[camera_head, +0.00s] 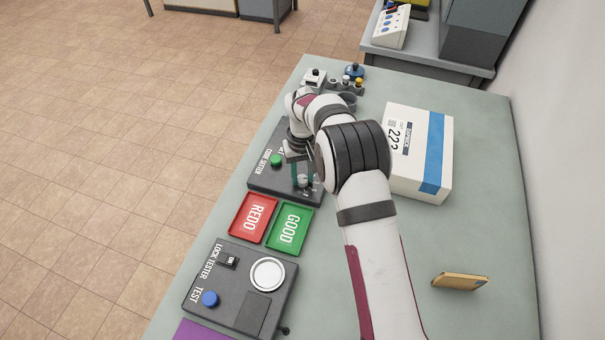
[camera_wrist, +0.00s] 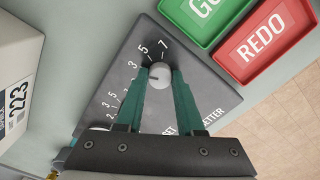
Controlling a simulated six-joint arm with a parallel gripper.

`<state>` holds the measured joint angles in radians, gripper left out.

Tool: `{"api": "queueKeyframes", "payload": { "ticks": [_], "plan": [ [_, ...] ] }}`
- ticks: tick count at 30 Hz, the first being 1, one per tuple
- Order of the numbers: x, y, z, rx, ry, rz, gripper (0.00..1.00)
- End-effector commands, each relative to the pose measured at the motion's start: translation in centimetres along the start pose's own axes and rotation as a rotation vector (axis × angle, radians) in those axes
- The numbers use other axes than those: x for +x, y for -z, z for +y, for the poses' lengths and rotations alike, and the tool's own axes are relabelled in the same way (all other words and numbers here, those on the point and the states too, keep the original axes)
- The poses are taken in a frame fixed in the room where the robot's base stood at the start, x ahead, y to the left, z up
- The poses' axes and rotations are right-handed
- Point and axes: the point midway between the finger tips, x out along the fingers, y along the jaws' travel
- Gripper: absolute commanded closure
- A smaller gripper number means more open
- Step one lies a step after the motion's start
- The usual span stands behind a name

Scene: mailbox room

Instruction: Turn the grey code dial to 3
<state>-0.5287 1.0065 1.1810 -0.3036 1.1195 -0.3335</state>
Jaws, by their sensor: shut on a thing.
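The grey code dial (camera_wrist: 159,70) is a small light-grey round knob on the dark code setter box (camera_wrist: 205,85). The numbers 3, 5 and 7 are printed along an arc beside it. A short dark mark shows on the left part of the knob, towards the 3 and 5 side; its exact reading is too small to tell. My gripper (camera_wrist: 160,77) has its two teal fingers closed on opposite sides of the dial. In the head view my gripper (camera_head: 301,168) is over the code setter (camera_head: 264,183), and my arm covers part of it. A second number scale is partly hidden under my gripper.
A red REDO tray (camera_head: 254,217) and a green GOOD tray (camera_head: 289,228) lie beside the code setter. The lock tester (camera_head: 226,290) is nearer. A white box marked 223 (camera_head: 408,180) stands right of my arm. A small orange-brown object (camera_head: 460,282) lies at right.

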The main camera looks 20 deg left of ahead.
Motion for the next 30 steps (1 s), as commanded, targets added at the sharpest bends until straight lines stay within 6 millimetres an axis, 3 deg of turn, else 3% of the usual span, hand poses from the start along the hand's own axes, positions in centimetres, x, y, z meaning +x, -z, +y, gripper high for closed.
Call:
{"api": "queueKeyframes", "payload": {
  "ticks": [21, 22, 27, 30],
  "plan": [
    [-0.13, 0.21, 0.0, 0.077, -0.001, 0.008, 1.0],
    [-0.13, 0.22, 0.0, 0.077, -0.001, 0.008, 0.62],
    [-0.09, 0.15, 0.0, 0.078, 0.0, 0.005, 0.33],
    [-0.06, 0.11, 0.0, 0.078, 0.0, 0.004, 0.33]
  ]
}}
